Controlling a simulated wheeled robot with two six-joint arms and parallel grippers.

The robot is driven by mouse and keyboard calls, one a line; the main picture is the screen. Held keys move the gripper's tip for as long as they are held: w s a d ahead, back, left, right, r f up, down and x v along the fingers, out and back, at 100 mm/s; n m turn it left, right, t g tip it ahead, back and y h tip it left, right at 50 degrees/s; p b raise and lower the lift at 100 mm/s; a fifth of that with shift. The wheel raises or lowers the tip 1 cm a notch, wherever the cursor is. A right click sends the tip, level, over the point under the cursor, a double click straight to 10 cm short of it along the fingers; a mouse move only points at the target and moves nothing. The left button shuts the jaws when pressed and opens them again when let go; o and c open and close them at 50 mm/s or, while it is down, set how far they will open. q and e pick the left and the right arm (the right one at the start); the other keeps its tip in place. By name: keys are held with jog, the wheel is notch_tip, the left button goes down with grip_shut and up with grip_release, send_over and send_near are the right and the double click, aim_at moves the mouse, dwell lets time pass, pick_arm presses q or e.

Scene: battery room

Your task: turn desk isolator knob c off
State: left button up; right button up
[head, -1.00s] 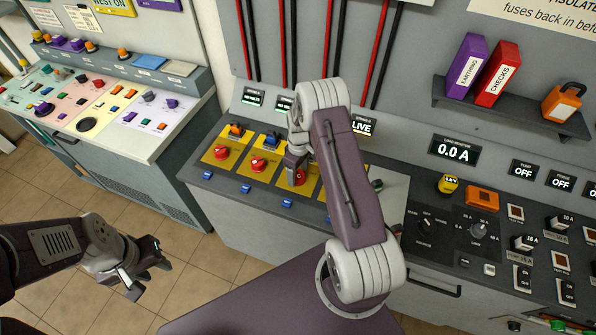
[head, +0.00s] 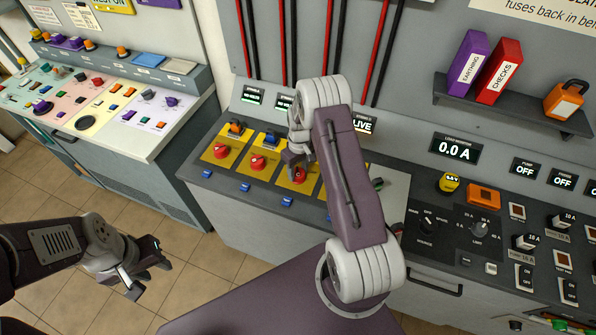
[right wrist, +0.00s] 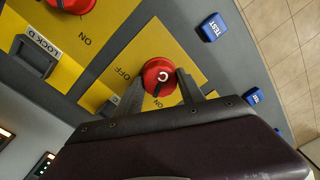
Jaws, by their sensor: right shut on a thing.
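Knob c (head: 300,175) is a round red knob marked C on a yellow plate, the third from the left in the head view. In the head view my right gripper (head: 298,163) comes down over the knob, and my arm hides part of the plate. My left gripper (head: 150,265) is open and empty above the floor at lower left.
Two more red knobs (head: 222,151) (head: 258,162) stand on yellow plates to the left. Blue test buttons (head: 287,201) line the desk's front edge. A display (head: 363,125) reads LIVE. The load monitor (head: 457,148) reads 0.0 A.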

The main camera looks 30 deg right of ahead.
aim_at(299, 173)
jog(key=m, duration=0.3)
jog(key=shift+m, duration=0.4)
jog(key=m, duration=0.3)
jog(key=shift+m+b, duration=0.3)
jog(key=shift+b, duration=0.1)
jog(key=m, duration=0.3)
jog(key=shift+m, duration=2.1)
jog(key=o, duration=1.4)
jog(key=shift+c, duration=0.2)
notch_tip(299, 173, up, 9)
jog(key=b, duration=0.1)
jog(key=shift+s+b, duration=0.15)
jog(key=shift+b, duration=0.25)
